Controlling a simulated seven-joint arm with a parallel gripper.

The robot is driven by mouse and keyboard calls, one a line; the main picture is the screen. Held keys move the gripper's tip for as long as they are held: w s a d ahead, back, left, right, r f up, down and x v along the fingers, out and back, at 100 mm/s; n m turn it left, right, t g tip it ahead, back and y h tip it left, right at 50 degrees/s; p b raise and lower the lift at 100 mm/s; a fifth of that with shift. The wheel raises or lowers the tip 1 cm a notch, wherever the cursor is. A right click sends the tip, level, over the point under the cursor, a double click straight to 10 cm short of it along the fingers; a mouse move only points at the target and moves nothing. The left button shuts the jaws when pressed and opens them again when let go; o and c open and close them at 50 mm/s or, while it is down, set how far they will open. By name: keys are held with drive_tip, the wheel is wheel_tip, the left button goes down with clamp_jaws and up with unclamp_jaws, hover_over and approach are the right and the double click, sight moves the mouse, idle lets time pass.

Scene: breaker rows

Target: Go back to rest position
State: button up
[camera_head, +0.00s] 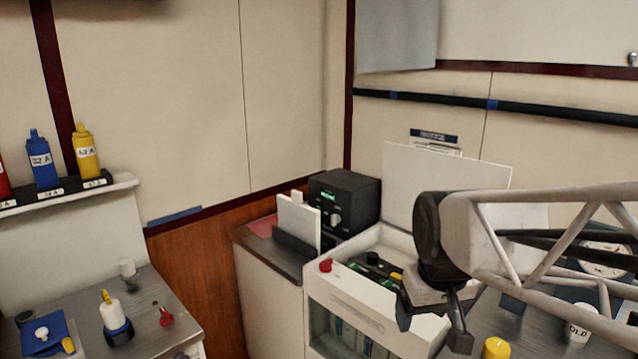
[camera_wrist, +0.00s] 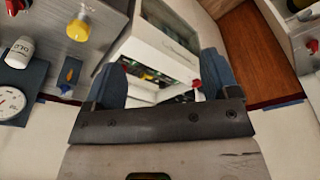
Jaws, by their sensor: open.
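My gripper (camera_head: 432,322) hangs in front of the open white cabinet (camera_head: 345,304), at the end of my pale lattice arm that comes in from the right. Its two blue-padded fingers show spread apart in the wrist view (camera_wrist: 163,78), with nothing between them. The cabinet's lid (camera_head: 445,185) stands raised behind my wrist. Inside the cabinet are dark parts with green and yellow marks; part of them is hidden by my gripper. A red knob (camera_head: 326,265) sits on the cabinet's rim.
A black device (camera_head: 344,201) stands behind the cabinet. The left bench (camera_head: 85,300) carries a white bottle (camera_head: 114,313) and a red knob (camera_head: 166,316). Blue (camera_head: 43,160) and yellow (camera_head: 86,152) bottles stand on a shelf.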

drive_tip(key=s+d+f+m, duration=0.1)
drive_tip(key=s+f, duration=0.2)
drive_tip(key=s, duration=0.6)
drive_tip(key=shift+s+m, duration=0.15)
drive_tip(key=shift+m, duration=0.15)
